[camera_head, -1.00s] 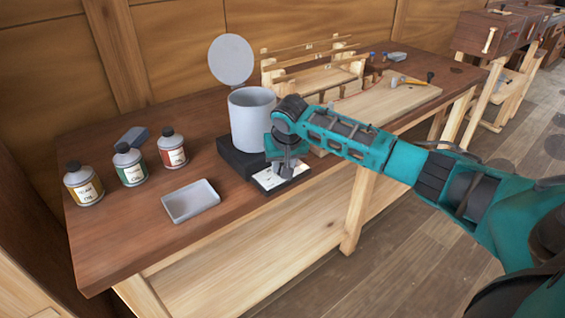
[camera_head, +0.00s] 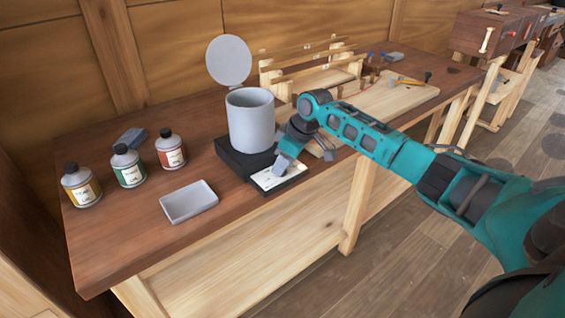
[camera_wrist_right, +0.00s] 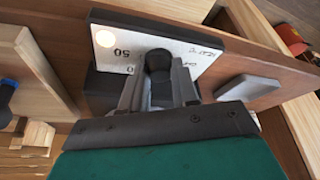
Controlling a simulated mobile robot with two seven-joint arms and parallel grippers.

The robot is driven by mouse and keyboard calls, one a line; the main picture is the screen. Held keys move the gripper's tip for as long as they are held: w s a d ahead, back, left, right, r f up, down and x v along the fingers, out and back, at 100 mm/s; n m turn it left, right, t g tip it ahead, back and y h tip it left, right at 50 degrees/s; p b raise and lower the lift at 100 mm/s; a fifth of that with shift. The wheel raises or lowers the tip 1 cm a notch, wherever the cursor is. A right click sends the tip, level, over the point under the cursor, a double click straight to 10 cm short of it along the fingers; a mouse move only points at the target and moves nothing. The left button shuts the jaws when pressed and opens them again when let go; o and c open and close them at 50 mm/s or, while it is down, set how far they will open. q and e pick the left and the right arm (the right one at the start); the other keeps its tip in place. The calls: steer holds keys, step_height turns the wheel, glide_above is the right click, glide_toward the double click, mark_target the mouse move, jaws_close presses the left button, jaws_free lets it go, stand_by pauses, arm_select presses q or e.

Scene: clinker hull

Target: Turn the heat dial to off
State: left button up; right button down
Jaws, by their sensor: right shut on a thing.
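The heat dial (camera_wrist_right: 158,62) is a dark round knob on a pale marked panel (camera_wrist_right: 203,48), with "50" readable in the right wrist view. The panel also shows in the head view (camera_head: 266,182), at the front of a black base (camera_head: 232,158) that carries a grey pot (camera_head: 251,125) with its round lid raised. My right gripper (camera_head: 279,170) reaches down onto the panel, tilted. In the wrist view its fingers (camera_wrist_right: 160,88) are closed on both sides of the dial. The dial's pointer and setting are hidden. My left gripper is not in view.
A shallow grey tray (camera_head: 189,203) lies left of the base. Bottles with yellow (camera_head: 81,187), green (camera_head: 128,168) and red (camera_head: 170,151) labels stand further left. A wooden rack (camera_head: 310,68) and a board with tools (camera_head: 390,98) are at the back right.

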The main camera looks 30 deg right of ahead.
steer(key=n+g+y, duration=0.1)
steer(key=n, duration=0.2)
steer(key=shift+w+d+n, duration=0.1)
steer(key=shift+w+n, duration=0.05)
steer(key=shift+n, duration=0.25)
steer(key=n+g+b, duration=0.1)
steer(key=n, duration=0.2)
steer(key=shift+n+y+b, duration=0.3)
steer(key=shift+y+b, duration=0.1)
steer(key=n+g+b, duration=0.1)
steer(key=n+b, duration=0.1)
steer(key=n, duration=0.1)
steer(key=shift+w+f+n+g+b, duration=0.1)
steer(key=shift+w+n+g+b, duration=0.05)
steer(key=shift+n+g+b, duration=0.2)
steer(key=n+g+b, duration=0.1)
steer(key=n+b, duration=0.2)
steer(key=shift+w, duration=0.1)
steer(key=shift+n+g+b, duration=0.25)
steer(key=shift+n+b, duration=0.5)
steer(key=shift+n+g+b, duration=0.4)
steer(key=shift+n+b, duration=0.2)
steer(key=shift+n, duration=0.1)
